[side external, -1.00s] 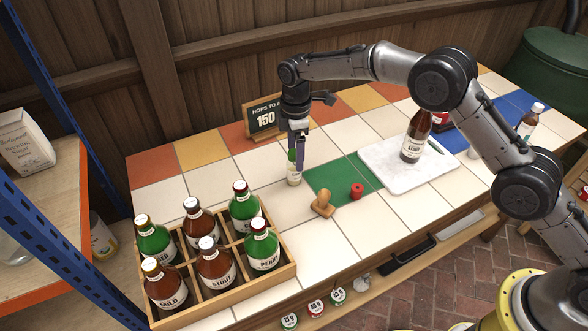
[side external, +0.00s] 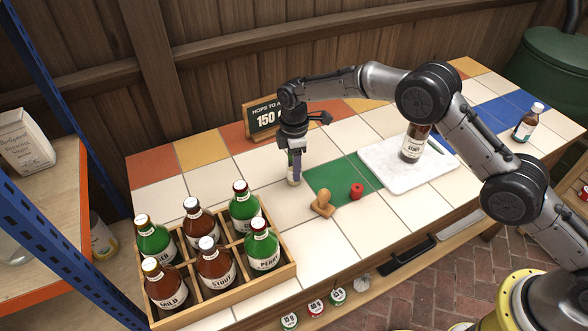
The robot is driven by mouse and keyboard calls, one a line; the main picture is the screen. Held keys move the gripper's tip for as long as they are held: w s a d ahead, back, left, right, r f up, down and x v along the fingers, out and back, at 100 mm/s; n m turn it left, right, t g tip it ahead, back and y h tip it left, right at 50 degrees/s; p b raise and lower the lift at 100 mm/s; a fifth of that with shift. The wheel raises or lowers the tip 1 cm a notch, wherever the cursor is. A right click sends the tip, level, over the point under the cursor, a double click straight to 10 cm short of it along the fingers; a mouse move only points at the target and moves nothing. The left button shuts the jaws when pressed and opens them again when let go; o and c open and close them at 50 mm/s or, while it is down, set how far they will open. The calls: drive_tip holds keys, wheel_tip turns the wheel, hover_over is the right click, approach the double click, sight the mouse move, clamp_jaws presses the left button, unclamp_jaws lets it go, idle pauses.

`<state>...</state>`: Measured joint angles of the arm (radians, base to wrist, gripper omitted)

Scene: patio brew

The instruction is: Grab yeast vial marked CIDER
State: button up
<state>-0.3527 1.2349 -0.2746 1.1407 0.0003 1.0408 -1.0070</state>
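A small pale vial (side external: 292,179) stands upright on the white tiles, left of the green tiles. Its label is too small to read, so I cannot tell whether it says CIDER. My gripper (side external: 297,168) points down over the vial, with a purple finger along its right side. The hand hides the vial's upper part, and I cannot see whether the fingers are closed on it.
A wooden crate (side external: 286,273) of several bottles stands front left. A wooden-handled stamp (side external: 323,203) and a red spool (side external: 356,191) lie nearby. A marble board (side external: 385,165) holds a STOUT bottle (side external: 414,143). A sign (side external: 262,119) stands behind my gripper; another bottle (side external: 528,122) stands far right.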

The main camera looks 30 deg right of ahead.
clamp_jaws()
drive_tip(key=shift+r, duration=0.2)
